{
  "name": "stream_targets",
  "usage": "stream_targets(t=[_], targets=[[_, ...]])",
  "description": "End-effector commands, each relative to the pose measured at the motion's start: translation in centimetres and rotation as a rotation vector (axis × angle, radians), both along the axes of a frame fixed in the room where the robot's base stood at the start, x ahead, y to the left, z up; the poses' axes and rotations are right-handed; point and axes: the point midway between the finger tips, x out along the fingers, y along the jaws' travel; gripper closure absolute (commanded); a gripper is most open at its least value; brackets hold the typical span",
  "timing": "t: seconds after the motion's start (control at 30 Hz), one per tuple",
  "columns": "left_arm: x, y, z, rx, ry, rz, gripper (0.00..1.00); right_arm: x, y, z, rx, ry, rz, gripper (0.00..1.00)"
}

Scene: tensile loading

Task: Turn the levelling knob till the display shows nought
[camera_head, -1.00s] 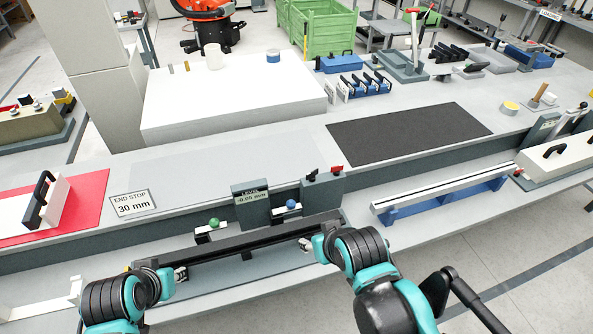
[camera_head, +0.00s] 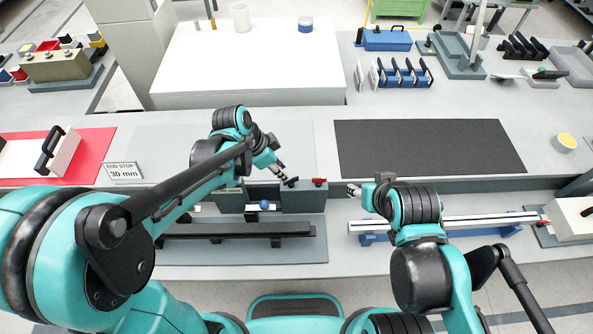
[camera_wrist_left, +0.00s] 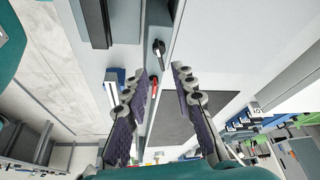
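My left gripper (camera_head: 283,173) is open in the left wrist view (camera_wrist_left: 162,73), with empty space between its fingers. It hangs over a grey block (camera_head: 302,200) with a black knob (camera_head: 291,182) and a red part (camera_head: 319,181) on top. In the wrist view the black knob (camera_wrist_left: 158,47) shows beyond the fingertips, apart from them, and the red part (camera_wrist_left: 153,88) shows between the fingers. The level display is mostly hidden behind my left arm, and its reading cannot be made out. My right gripper (camera_head: 353,190) is right of the block, apart from it.
A blue ball-topped part (camera_head: 265,204) stands before the block, behind a dark bar (camera_head: 235,229). A pale rail on blue supports (camera_head: 480,221) lies to the right. The END STOP 30 mm sign (camera_head: 123,171) and black mat (camera_head: 428,147) lie on the bench.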

Motion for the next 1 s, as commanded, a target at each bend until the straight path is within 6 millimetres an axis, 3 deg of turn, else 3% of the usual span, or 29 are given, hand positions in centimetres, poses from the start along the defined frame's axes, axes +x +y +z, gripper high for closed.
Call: stream_targets(t=[0.1,0.3,0.7,0.8,1.0], targets=[[0.3,-0.8,-2.2,0.0,0.0,-0.001,0.74,0.0,0.0,-0.8,0.0,0.0,0.0,0.51],[0.7,-1.8,-4.8,0.0,-0.001,0.001,0.74,0.0,0.0,-1.4,0.0,0.0,0.0,0.51],[0.8,-2.2,-5.6,0.0,-0.001,0.004,0.74,0.0,0.0,-1.5,0.0,0.0,0.0,0.51],[0.8,-2.2,-5.6,0.0,-0.001,0.004,0.98,0.0,0.0,-1.5,0.0,0.0,0.0,0.51],[0.8,-2.2,-5.6,0.0,-0.001,0.004,1.0,0.0,0.0,-1.5,0.0,0.0,0.0,0.51]])
